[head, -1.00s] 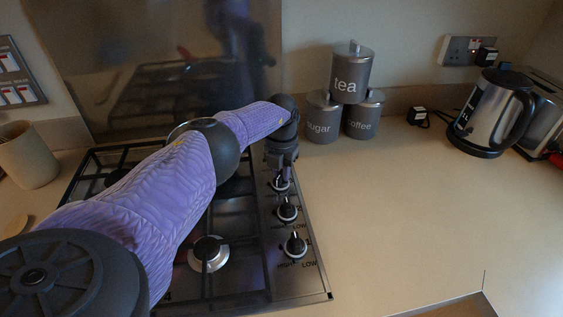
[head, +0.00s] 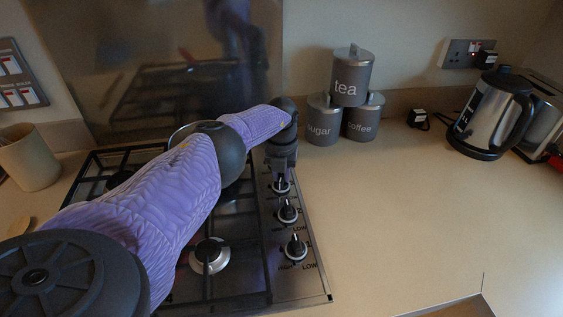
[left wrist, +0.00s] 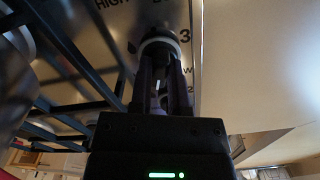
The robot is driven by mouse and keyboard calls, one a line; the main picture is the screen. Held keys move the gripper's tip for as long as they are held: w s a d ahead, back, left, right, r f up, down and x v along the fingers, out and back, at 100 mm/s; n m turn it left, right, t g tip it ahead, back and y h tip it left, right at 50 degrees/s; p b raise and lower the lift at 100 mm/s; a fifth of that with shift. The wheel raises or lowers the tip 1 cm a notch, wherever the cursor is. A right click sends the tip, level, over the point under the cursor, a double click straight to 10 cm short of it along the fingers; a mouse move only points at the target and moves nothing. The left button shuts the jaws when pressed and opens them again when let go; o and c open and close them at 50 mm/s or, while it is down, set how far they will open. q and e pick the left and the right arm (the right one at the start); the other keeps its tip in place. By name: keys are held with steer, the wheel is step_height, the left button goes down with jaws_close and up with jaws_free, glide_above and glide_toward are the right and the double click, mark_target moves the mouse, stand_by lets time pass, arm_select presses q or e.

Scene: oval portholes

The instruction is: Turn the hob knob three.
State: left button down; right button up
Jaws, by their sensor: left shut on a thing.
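Hob knob three (head: 281,186) is the farthest visible knob on the right strip of the gas hob. In the left wrist view it shows as a dark round knob with a pale ring (left wrist: 160,42), beside a printed 3. My left gripper (head: 282,176) points down at it, with its fingers shut on the knob. The left wrist view also shows the fingers (left wrist: 161,75) against the knob, hiding part of it. Knob two (head: 287,211) and knob one (head: 296,248) stand nearer, clear of the gripper. My right gripper is not in view.
The hob's black pan grates (head: 238,255) lie under my left arm. Tea (head: 350,87), sugar (head: 322,130) and coffee (head: 362,122) canisters stand behind, right of the hob. A kettle (head: 488,115) is at the far right. The counter (head: 410,210) between is clear.

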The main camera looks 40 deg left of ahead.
mark_target(281, 175)
arm_select(q)
steer(key=c, duration=0.6)
jaws_free()
step_height(281, 175, up, 10)
steer(key=p, duration=0.4)
steer(key=shift+c, duration=0.2)
